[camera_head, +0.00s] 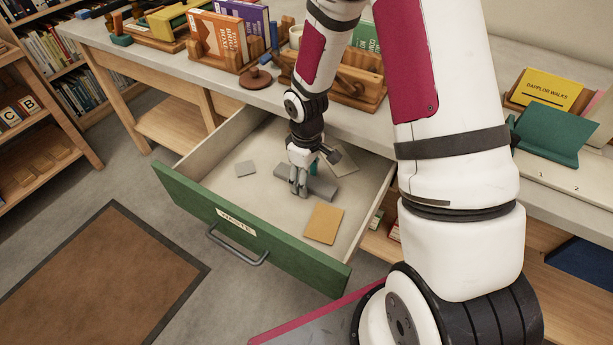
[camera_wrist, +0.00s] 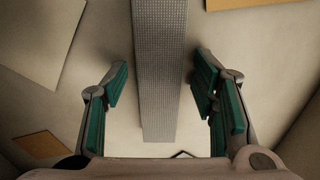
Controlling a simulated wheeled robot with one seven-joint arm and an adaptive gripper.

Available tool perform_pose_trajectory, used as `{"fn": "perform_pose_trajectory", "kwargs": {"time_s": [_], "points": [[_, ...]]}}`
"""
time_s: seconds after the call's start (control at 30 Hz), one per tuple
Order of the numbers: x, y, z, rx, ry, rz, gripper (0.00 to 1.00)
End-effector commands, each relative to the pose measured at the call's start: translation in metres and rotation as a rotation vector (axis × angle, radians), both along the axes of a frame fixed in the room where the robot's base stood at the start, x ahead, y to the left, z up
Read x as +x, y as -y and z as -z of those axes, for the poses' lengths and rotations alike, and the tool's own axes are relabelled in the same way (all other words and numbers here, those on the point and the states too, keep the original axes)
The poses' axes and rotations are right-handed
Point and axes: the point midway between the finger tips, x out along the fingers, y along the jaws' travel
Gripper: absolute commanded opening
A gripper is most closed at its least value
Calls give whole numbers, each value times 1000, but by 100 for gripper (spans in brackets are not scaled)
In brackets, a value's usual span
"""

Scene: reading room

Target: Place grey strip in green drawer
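The green drawer (camera_head: 300,262) is pulled out of the long table, with a white label and a grey handle on its front. The grey strip (camera_head: 318,187) lies inside the drawer on its pale floor, partly hidden by my gripper (camera_head: 300,190), which is low over it. In the wrist view the strip (camera_wrist: 160,70) runs between the fingers of my gripper (camera_wrist: 160,95). The teal-padded fingers are apart, with a visible gap on each side of the strip.
Book stands and a round brown object (camera_head: 255,78) are on the tabletop (camera_head: 175,63). A brown mat (camera_head: 100,275) lies on the floor.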

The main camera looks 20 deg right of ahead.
Motion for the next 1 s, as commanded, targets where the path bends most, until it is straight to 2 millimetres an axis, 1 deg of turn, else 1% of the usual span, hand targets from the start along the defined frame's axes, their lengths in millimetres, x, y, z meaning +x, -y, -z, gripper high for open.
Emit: {"fn": "perform_pose_trajectory", "kwargs": {"time_s": [0.23,0.33,0.47,0.7,0.8,0.9,1.0], "points": [[0,0,-2,0,0,0,53],[0,1,-11,0,1,1,53],[0,0,-35,-1,4,0,53],[0,0,-85,0,3,1,53],[-1,0,-102,0,3,1,53],[-1,0,-113,0,1,1,53],[0,-1,-120,0,1,1,53]]}}
